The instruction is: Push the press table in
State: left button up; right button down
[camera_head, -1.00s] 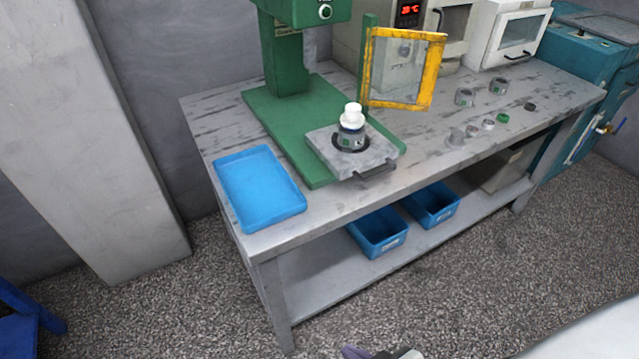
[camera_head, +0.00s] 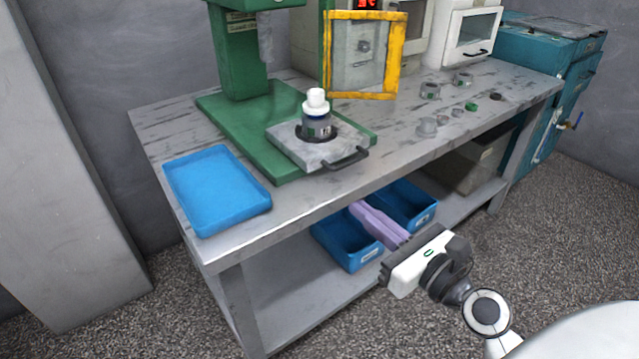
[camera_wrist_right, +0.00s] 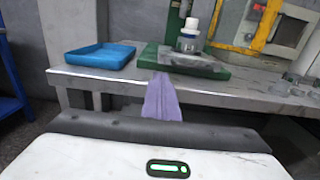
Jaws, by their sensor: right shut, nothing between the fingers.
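The press table (camera_head: 290,150) is a grey plate with a black handle (camera_head: 346,159) at its front edge. My right gripper (camera_head: 362,207) has purple fingers that are shut and empty, in front of the table edge, below and apart from the handle. The wrist view shows the fingers (camera_wrist_right: 161,98) pointing toward the press. My left gripper is not in view.
A blue tray (camera_head: 216,190) lies left of the press. A yellow-framed guard (camera_head: 365,55) stands right of the press table. Several small parts (camera_head: 430,90) lie on the bench to the right. Blue bins (camera_head: 345,245) sit on the lower shelf.

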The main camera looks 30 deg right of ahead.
aim_at(310, 168)
jog(key=w, duration=0.8)
jog(key=w+a, duration=0.1)
jog(key=w, duration=0.3)
jog(key=shift+w, duration=0.8)
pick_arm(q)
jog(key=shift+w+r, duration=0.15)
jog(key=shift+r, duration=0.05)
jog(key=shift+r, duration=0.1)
